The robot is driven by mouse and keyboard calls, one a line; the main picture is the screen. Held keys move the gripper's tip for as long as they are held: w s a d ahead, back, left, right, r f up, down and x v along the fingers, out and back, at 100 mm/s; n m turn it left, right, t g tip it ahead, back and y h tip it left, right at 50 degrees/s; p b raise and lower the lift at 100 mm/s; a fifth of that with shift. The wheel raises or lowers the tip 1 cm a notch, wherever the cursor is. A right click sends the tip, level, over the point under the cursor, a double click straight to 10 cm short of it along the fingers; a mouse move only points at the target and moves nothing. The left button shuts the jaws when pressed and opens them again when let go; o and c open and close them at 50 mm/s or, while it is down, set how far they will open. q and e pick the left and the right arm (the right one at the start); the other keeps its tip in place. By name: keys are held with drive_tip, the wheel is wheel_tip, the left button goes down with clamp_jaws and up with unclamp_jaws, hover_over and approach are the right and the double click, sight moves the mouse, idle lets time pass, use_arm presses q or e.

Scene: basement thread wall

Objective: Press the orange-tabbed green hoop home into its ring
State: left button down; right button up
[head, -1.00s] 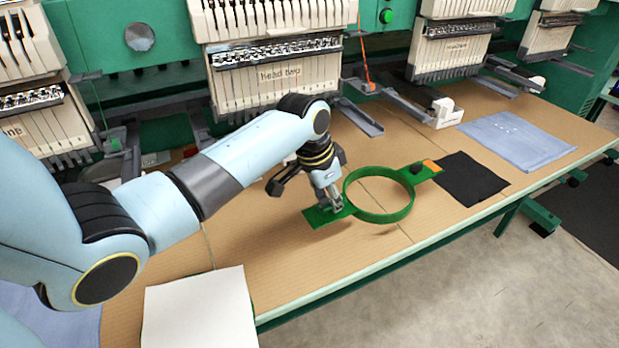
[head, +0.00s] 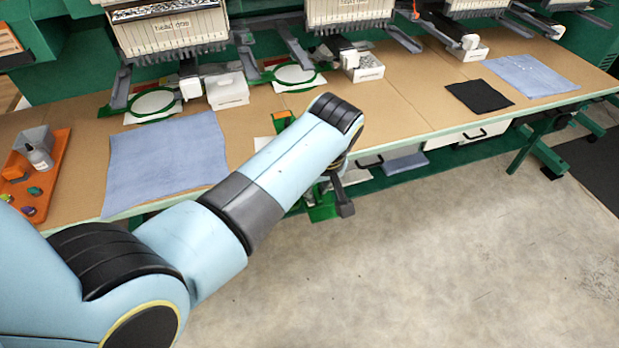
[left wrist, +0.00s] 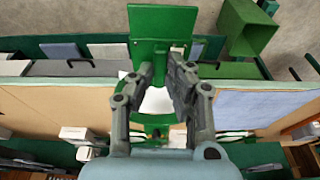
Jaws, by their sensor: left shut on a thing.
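My left gripper (head: 332,188), partly hidden by my arm in the head view, is shut on the green hoop's end plate (head: 322,208). The plate is out past the table's front edge. The hoop's orange tab (head: 283,117) shows beyond my arm, above the table; the arm hides its round part. In the left wrist view both fingers (left wrist: 163,78) clamp the green plate (left wrist: 163,42). Two green rings with white centres, one at left (head: 153,103) and one in the middle (head: 295,74), lie beneath the machine heads. My right gripper is not in view.
A blue cloth (head: 165,160) and an orange tray (head: 40,185) lie at the left of the table. White boxes (head: 228,92) stand along the back. A black cloth (head: 479,96) and another blue cloth (head: 535,75) lie at right. Open floor is in front.

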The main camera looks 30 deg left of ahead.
use_arm(q)
drive_tip(key=shift+w+a+f+b, duration=0.1)
drive_tip(key=shift+a+f+b, duration=0.1)
drive_tip(key=shift+a+b, duration=0.15)
drive_tip(key=w+a+f+b, duration=0.3)
drive_tip(key=w+a+b, duration=0.2)
drive_tip(key=b, duration=0.2)
drive_tip(key=shift+a+f, duration=0.15)
drive_tip(key=shift+f, duration=0.15)
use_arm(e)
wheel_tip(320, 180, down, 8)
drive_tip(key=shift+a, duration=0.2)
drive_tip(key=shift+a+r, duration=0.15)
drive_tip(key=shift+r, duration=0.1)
use_arm(q)
drive_tip(key=shift+f+p, duration=0.15)
drive_tip(key=shift+p, duration=0.2)
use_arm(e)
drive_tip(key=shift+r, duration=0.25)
